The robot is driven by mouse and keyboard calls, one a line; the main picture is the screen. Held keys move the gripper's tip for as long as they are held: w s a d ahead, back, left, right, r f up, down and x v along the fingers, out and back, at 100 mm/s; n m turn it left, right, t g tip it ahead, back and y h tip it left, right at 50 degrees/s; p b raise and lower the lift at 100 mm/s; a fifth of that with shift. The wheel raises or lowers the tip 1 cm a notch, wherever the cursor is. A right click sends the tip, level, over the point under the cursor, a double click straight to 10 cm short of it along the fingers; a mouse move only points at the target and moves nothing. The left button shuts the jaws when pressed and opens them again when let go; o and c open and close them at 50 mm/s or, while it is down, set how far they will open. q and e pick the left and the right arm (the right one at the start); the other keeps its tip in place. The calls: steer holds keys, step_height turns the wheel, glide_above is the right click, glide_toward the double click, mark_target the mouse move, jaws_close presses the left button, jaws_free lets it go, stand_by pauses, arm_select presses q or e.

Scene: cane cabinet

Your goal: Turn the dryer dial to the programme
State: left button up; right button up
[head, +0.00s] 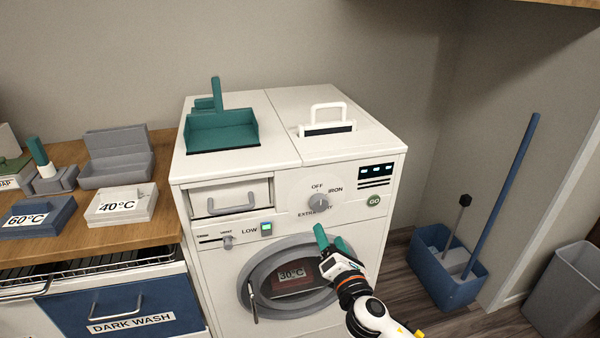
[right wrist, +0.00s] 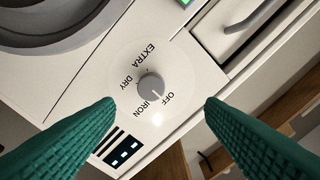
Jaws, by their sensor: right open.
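The dryer (head: 345,215) is a white front-loader. Its grey round dial (head: 318,202) sits on the front panel, with OFF, IRON and EXTRA DRY printed around it. The dial also shows in the right wrist view (right wrist: 150,87), with a small light mark on its edge on the OFF/IRON side; I cannot tell the exact setting. My right gripper (head: 331,239) is open with green fingers, below the dial in the head view and in front of the door. In the right wrist view the dial lies between the fingers (right wrist: 160,103), apart from both. My left gripper is out of view.
A drawer with a handle (head: 231,199) is to the left. The round door (head: 250,270) shows a 30°C box inside. A blue bucket (head: 445,275) stands on the floor at right.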

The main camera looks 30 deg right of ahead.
mark_target(322, 205)
steer(key=shift+n+h, duration=0.3)
steer(key=shift+n, duration=0.2)
steer(key=x, duration=0.4)
steer(key=p+x, duration=0.1)
steer(key=x, duration=0.2)
steer(key=d+p+x, duration=0.1)
steer(key=x, duration=0.3)
steer(key=shift+w+d+f, duration=0.15)
steer(key=shift+w, duration=0.05)
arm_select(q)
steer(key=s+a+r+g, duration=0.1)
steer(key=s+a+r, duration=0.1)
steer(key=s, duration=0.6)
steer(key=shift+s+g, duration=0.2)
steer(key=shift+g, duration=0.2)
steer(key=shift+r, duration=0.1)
arm_select(e)
steer(key=c, duration=1)
